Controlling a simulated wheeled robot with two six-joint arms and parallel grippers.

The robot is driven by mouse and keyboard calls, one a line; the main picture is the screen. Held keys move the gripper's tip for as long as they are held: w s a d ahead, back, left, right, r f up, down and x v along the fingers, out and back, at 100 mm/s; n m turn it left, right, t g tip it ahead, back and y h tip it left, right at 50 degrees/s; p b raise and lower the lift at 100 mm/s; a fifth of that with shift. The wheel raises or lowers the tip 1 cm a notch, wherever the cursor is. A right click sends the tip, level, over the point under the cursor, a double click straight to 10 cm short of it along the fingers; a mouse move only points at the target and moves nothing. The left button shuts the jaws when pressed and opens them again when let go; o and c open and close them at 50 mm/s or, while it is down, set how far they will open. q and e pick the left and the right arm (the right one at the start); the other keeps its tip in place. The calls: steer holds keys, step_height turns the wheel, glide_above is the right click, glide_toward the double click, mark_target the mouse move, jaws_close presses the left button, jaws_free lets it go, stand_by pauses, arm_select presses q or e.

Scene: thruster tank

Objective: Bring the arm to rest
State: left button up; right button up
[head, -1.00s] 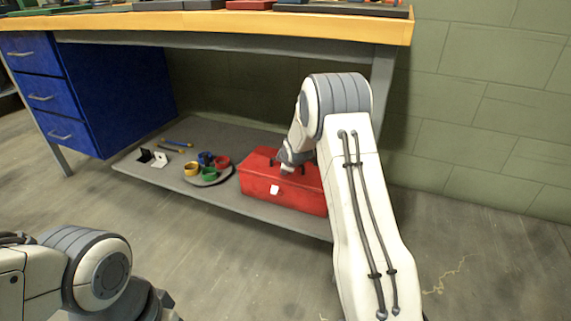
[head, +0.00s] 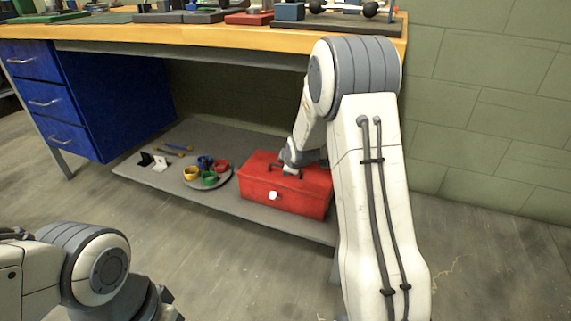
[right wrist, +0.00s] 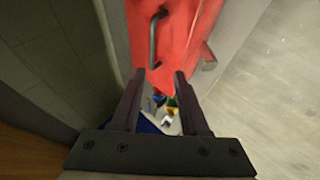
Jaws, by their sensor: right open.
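My right arm (head: 372,190) reaches from the bottom right, with its elbow raised and its forearm going down behind it toward the red toolbox (head: 310,194). In the head view its wrist is close to the toolbox's dark handle (head: 286,172), and its fingertips cannot be made out. In the right wrist view my right gripper (right wrist: 160,72) is open, with nothing between its fingers. The red toolbox (right wrist: 190,22) and its handle (right wrist: 153,42) lie beyond the fingertips. My left arm (head: 95,268) is folded at the bottom left; its gripper is not visible.
The toolbox stands on the grey low shelf (head: 232,203) under the workbench (head: 200,36). Left of it are a round tray of coloured cups (head: 208,172) and small black and white pieces. Blue drawers (head: 45,98) stand at the left. Bare floor lies in front.

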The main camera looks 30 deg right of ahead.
steer(key=s+a+r+g+y+p, duration=0.1)
steer(key=s+a+r+p, duration=0.1)
steer(key=s+a+r, duration=0.45)
steer(key=s+a+r+m+g+y+p, duration=0.15)
steer(key=s+a, duration=0.25)
steer(key=a, duration=0.5)
steer(key=s+a+r+g+y+p, duration=0.1)
steer(key=s+a+r+g+p, duration=0.15)
steer(key=s+a+r, duration=0.4)
steer(key=s+a+r+m+g+p, duration=0.1)
steer(key=s+a+r+g+p, duration=0.15)
steer(key=s, duration=0.95)
steer(key=s+a+r+g+p, duration=0.15)
steer(key=s+a+p, duration=0.25)
steer(key=s, duration=0.7)
step_height(320, 180, up, 37)
steer(key=p, duration=3.7)
steer(key=shift+w+d+r, duration=0.15)
steer(key=shift+w+r, duration=0.05)
steer(key=shift+w, duration=0.15)
steer(key=shift+d, duration=0.1)
